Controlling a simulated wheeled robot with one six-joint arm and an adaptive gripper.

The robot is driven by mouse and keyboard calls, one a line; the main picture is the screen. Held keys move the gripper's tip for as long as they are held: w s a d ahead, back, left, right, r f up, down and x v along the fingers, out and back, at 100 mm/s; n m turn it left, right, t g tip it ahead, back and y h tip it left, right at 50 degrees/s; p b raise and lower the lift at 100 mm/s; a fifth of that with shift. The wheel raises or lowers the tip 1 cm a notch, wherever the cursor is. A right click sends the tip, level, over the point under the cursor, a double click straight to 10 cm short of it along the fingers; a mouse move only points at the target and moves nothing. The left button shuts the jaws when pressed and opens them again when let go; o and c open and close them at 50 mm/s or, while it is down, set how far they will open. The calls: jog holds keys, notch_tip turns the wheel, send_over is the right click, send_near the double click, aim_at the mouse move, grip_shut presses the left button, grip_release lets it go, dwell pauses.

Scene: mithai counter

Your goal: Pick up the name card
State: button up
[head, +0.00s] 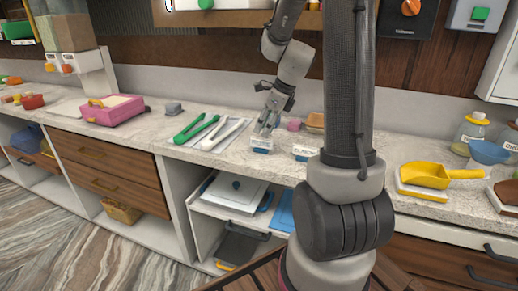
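One card (262,147) is directly below my gripper (267,122). The other card (302,152) is to its right, with dark lettering too small to read, partly close to my arm's column. I cannot tell which one is the name card. My gripper points down over the counter, with its fingers just above or behind the left card. The fingertips are too small to tell whether they are apart or touch anything.
A pink box (112,108) and a grey block (174,108) sit further left. A small pink item (294,125) is close on the right. A yellow scoop (428,176) lies at the right.

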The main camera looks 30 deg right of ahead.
aim_at(261, 139)
jog(key=x, duration=0.5)
jog(key=shift+s+d+f, duration=0.1)
jog(key=shift+s+f, duration=0.15)
jog(key=shift+f, duration=0.05)
grip_shut()
